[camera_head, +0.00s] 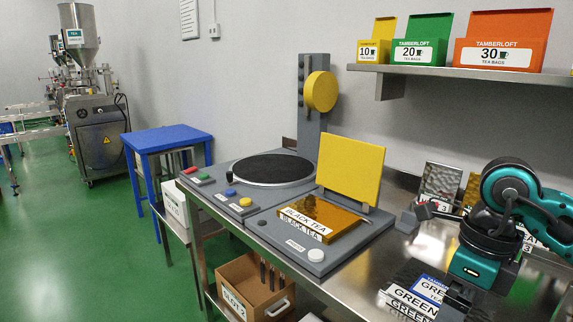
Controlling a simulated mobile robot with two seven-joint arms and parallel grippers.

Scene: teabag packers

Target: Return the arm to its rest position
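My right arm, teal and black, comes in from the right edge and bends down over the steel bench. My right gripper (458,296) points down beside the packs labelled GREEN (411,301) at the lower right. Its fingertips are dark and small against the packs, so I cannot tell whether they are open, shut or touching a pack. My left arm and gripper are not in view.
A packing machine with a black turntable (273,169), yellow panel (350,170) and BLACK TEA pack (310,218) fills the bench's middle. A shelf (440,76) holds yellow, green and orange boxes. A blue table (168,137) and a cardboard box (232,286) stand lower.

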